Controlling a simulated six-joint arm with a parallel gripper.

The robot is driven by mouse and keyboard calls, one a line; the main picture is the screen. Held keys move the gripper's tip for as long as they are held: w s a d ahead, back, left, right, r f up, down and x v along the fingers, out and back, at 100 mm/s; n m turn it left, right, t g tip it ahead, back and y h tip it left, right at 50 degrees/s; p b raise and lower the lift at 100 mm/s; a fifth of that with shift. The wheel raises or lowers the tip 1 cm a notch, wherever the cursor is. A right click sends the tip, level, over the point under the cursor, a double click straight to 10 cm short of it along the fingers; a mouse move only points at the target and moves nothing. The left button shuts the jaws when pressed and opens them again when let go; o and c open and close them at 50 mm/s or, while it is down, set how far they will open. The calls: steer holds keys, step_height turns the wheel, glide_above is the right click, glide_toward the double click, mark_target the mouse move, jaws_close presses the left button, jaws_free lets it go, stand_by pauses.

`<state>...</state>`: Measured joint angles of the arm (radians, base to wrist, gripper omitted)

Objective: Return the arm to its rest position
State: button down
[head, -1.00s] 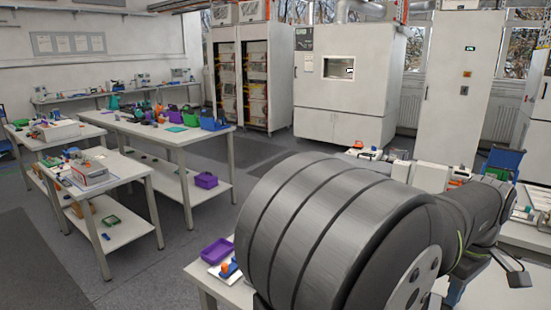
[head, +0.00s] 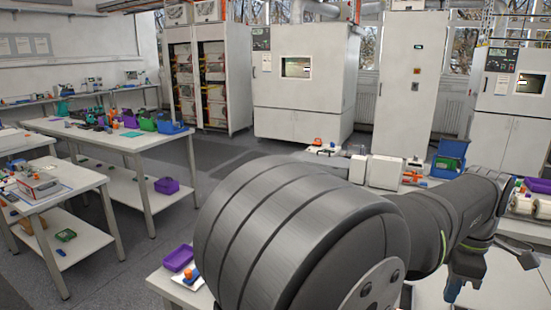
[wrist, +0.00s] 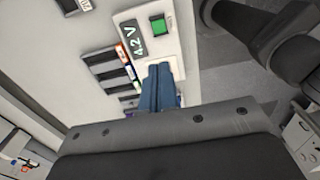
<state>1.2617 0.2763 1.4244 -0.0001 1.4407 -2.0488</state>
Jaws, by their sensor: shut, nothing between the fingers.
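My arm fills the lower right of the head view, with its large grey joint closest to the camera. My gripper (wrist: 160,88) shows in the wrist view as two blue fingers, side by side, shut and empty. In the head view its blue end (head: 465,278) points down below the wrist, over a pale surface.
A bench with a purple tray (head: 178,257) is partly hidden behind my arm. A blue crate (head: 449,158) stands behind the arm. Worktables (head: 115,140) stand at the left, tall cabinets (head: 300,85) at the back. Open floor lies between.

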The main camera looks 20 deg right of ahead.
steer(key=shift+f, duration=2.15)
steer(key=c, duration=2.1)
jaws_free()
steer(key=o, duration=1.1)
steer(key=shift+w, duration=0.15)
steer(key=shift+c, duration=0.2)
steer(key=o, duration=1)
steer(key=w, duration=0.2)
steer(key=w+a+r, duration=0.1)
steer(key=w, duration=0.1)
steer(key=w+a, duration=0.1)
steer(key=w, duration=0.1)
steer(key=shift+w+a+r, duration=0.25)
steer(key=shift+r, duration=0.15)
steer(key=shift+o, duration=0.2)
steer(key=w+a+r, duration=0.3)
steer(key=w+a, duration=0.5)
steer(key=w, duration=0.1)
steer(key=w+a+r, duration=0.3)
steer(key=w+a, duration=0.5)
steer(key=w, duration=0.2)
step_height(320, 180, down, 10)
steer(key=shift+s+a+r, duration=0.15)
steer(key=shift+a, duration=0.05)
steer(key=shift+r, duration=0.1)
